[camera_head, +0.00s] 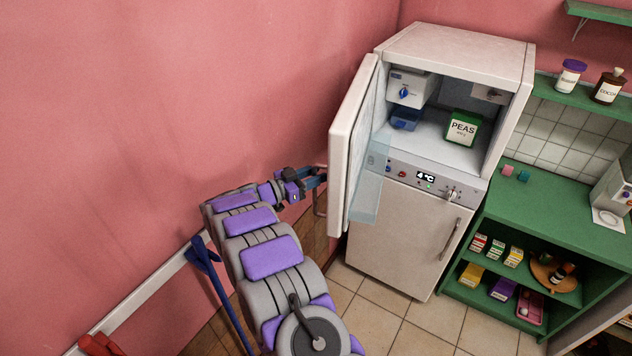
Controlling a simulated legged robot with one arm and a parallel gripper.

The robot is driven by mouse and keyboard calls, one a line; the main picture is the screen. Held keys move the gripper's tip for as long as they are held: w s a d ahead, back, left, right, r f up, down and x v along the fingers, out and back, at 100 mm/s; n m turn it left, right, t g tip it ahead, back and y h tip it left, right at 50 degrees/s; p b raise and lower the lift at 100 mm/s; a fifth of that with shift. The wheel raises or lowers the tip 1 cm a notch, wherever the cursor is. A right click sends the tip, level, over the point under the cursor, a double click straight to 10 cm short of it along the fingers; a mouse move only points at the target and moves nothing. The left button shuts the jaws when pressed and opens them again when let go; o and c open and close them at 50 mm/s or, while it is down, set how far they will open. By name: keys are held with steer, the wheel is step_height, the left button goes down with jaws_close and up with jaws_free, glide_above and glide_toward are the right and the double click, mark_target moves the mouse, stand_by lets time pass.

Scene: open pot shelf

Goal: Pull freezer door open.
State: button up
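The freezer door (350,140) is the upper door of a white fridge-freezer. It stands wide open, hinged on the left and swung out toward the pink wall, so the compartment (447,157) shows. A thin bar handle (319,205) is on the door's outer face. My gripper (317,177) reaches in from the left and is at the upper part of this handle. The fingers are small and overlap the handle, so I cannot tell whether they are closed around it. The lower fridge door (402,234) is shut.
Inside the freezer are a green PEAS box (462,128) and a blue container (405,119). A green shelf unit (570,220) with several small boxes stands at the right. Blue (205,252) and red (97,345) handled tools are near the left wall. Tiled floor is clear in front.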

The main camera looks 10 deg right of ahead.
steer(key=s, duration=0.3)
steer(key=s+r, duration=0.1)
steer(key=s, duration=0.2)
steer(key=s+b, duration=0.1)
steer(key=s, duration=0.3)
steer(key=shift+r, duration=0.35)
steer(key=s, duration=0.6)
steer(key=shift+r+b, duration=0.35)
steer(key=shift+a, duration=0.1)
